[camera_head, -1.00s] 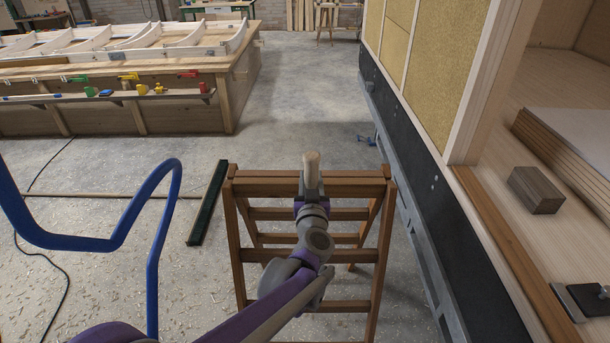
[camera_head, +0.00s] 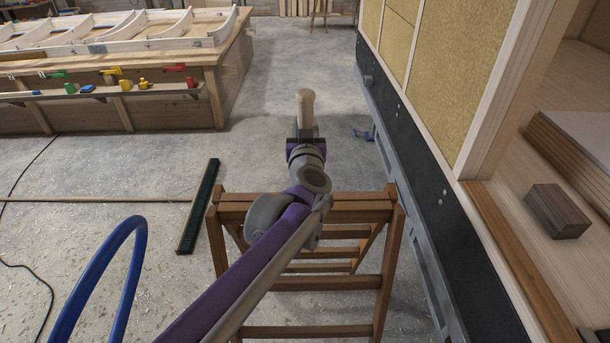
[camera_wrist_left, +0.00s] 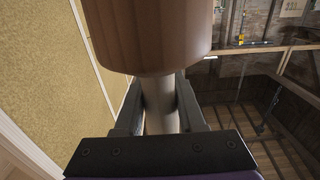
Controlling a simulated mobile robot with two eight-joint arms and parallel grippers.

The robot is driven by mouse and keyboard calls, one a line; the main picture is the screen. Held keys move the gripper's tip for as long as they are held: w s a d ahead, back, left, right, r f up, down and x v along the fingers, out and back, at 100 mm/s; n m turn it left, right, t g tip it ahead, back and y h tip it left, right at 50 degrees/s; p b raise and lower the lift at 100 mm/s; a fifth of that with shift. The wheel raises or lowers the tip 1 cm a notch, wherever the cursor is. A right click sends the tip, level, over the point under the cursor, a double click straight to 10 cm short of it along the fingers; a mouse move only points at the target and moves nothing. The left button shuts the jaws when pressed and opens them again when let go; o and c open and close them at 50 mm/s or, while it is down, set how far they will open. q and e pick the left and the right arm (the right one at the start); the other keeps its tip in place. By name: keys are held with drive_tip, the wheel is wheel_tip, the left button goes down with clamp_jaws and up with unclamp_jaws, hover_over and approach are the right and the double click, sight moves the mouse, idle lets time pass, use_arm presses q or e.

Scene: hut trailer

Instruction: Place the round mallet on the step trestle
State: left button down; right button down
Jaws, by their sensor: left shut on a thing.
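The round mallet (camera_head: 305,102) is in my left gripper (camera_head: 304,138); a pale, rounded wooden part of it stands up beyond the jaws in the head view. In the left wrist view, the mallet's thick brown wooden head (camera_wrist_left: 150,35) is close to the camera, and its thin shaft runs between the fingers of the gripper (camera_wrist_left: 160,108). The brown wooden step trestle (camera_head: 350,208) stands below, with its flat top crossing under my left arm. The gripper and mallet appear beyond the trestle's top, apart from it. My arm hides part of the top and rungs. My right gripper is not in view.
A panelled hut wall (camera_head: 440,85) with a dark lower band is close to the trestle's right. A wooden block (camera_head: 557,211) lies on the hut floor. A blue hose (camera_head: 100,275) loops at left.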

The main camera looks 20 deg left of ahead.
use_arm(q)
drive_tip(key=f, duration=0.3)
drive_tip(key=shift+s+d+f, duration=0.1)
drive_tip(key=shift+s+f, duration=0.3)
drive_tip(key=shift+w+f, duration=0.15)
drive_tip(key=shift+f, duration=2.1)
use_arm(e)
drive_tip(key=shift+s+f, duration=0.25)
use_arm(q)
drive_tip(key=shift+f+b, duration=0.2)
drive_tip(key=shift+b, duration=0.15)
drive_tip(key=c, duration=0.5)
unclamp_jaws()
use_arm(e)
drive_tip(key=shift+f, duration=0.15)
use_arm(q)
drive_tip(key=shift+r, duration=0.1)
